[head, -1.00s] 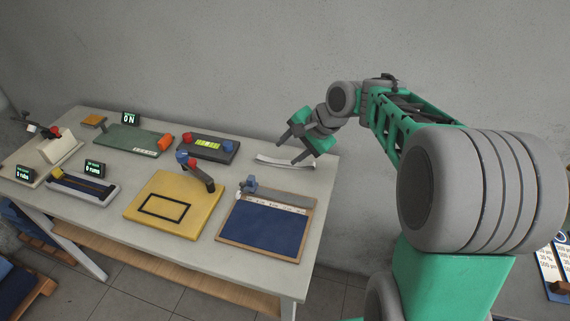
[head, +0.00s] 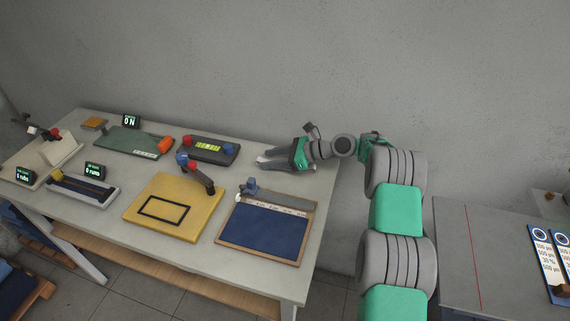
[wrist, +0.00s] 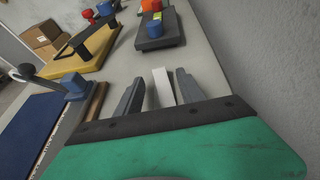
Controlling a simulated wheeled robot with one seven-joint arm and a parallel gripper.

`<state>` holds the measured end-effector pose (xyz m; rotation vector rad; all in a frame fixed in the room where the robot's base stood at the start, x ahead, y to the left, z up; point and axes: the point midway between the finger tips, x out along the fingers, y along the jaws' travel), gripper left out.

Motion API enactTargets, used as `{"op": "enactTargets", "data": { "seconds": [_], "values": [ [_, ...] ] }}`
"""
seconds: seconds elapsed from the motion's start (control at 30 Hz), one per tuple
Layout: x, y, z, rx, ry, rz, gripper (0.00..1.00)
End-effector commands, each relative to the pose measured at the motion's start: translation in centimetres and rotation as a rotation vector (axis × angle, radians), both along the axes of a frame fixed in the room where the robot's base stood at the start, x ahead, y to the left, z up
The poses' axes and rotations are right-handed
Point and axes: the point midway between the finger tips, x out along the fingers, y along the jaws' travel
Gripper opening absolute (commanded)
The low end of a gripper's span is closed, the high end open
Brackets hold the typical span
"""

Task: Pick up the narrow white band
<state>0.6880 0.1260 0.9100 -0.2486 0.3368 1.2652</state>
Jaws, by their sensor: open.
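The narrow white band (wrist: 163,88) lies on the table and shows between my two fingers in the wrist view. In the head view it is mostly hidden by my gripper (head: 266,157), which is low over the back right of the table. In the wrist view my gripper (wrist: 158,92) is open, with one grey finger on each side of the band and a gap visible on both sides. The near part of the band is hidden behind the gripper body.
A grey block with blue and red knobs (head: 207,149) stands just left of the gripper. A blue-topped wooden-framed board (head: 265,231) and a yellow board (head: 175,222) lie nearer the front. The grey wall is close behind.

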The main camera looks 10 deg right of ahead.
Motion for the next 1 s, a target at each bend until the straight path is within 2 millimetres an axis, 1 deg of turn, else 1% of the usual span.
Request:
{"op": "enactTargets", "data": {
  "seconds": [0.03,0.1,0.33,0.87,1.0],
  "values": [
    [0.13,0.79,-0.14,-0.001,0.001,0.003,0.45],
    [0.32,1.34,-0.44,-0.001,0.0,0.001,0.45],
    [0.4,1.43,-0.57,-0.002,-0.002,0.0,0.45],
    [0.38,1.44,-0.58,-0.002,-0.001,0.001,0.01],
    [0.38,1.44,-0.58,-0.002,-0.001,0.001,0.0]
  ]
}}
